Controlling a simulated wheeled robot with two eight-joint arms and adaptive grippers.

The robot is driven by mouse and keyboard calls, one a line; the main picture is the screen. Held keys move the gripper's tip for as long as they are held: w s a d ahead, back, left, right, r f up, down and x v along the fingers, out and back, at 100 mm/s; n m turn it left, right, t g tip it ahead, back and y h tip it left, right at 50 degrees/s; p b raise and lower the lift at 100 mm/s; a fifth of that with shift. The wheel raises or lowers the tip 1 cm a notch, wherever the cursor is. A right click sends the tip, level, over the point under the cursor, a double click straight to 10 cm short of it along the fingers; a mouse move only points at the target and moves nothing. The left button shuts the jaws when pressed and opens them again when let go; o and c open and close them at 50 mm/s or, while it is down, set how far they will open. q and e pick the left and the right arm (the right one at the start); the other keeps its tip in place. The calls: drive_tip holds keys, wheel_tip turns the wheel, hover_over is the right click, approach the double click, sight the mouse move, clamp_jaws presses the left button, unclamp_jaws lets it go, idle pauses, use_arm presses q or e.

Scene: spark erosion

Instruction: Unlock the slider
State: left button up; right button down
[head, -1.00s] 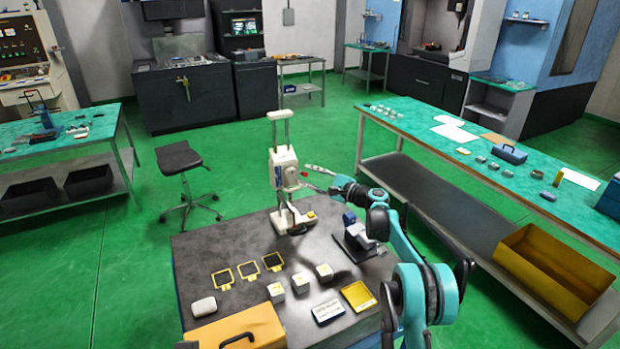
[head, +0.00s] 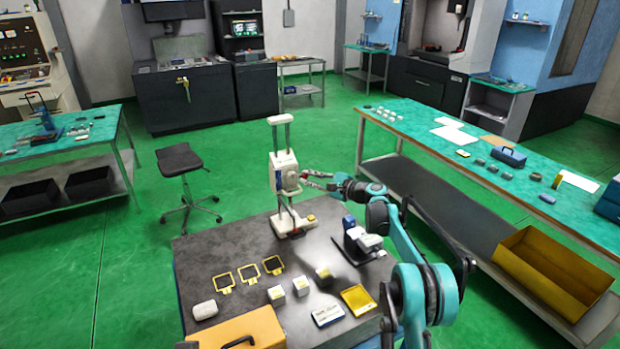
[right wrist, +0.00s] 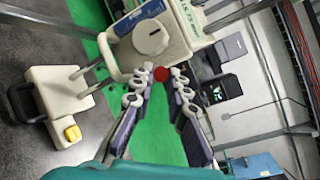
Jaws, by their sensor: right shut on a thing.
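The slider (head: 286,172) is a white block on two upright metal columns. It sits partway up, between a top cap (head: 279,120) and a white base (head: 291,222). In the right wrist view the slider (right wrist: 146,45) shows a round dial on its face, and a red knob (right wrist: 160,75) at its side. My right gripper (head: 307,179) is at the slider's right side. In the right wrist view its fingertips (right wrist: 162,71) are closed around the red knob. In the head view the fingers mostly hide the knob. My left gripper is out of view.
The grey table holds white blocks (head: 301,286), yellow-framed black squares (head: 248,273), a yellow tray (head: 358,299), an orange case (head: 236,330) and a grey-white device (head: 362,243) near my right arm. A stool (head: 181,160) stands behind on clear green floor.

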drive_tip(key=shift+w+a+r+m+g+h+p, duration=0.15)
drive_tip(key=shift+w+r+m+g+h+p, duration=0.35)
drive_tip(key=shift+p, duration=1.4)
drive_tip(key=shift+w+a+r+m+g+h+p, duration=0.15)
drive_tip(key=shift+r+g+h+p, duration=0.55)
drive_tip(key=shift+p, duration=1.2)
drive_tip(key=shift+w+a+r+m+g+h+p, duration=0.1)
drive_tip(key=shift+w+r+m+g+h+p, duration=0.5)
drive_tip(key=shift+p, duration=1.3)
drive_tip(key=shift+s+f+n, duration=0.25)
drive_tip(key=shift+s+f, duration=0.1)
drive_tip(key=c, duration=1.5)
unclamp_jaws()
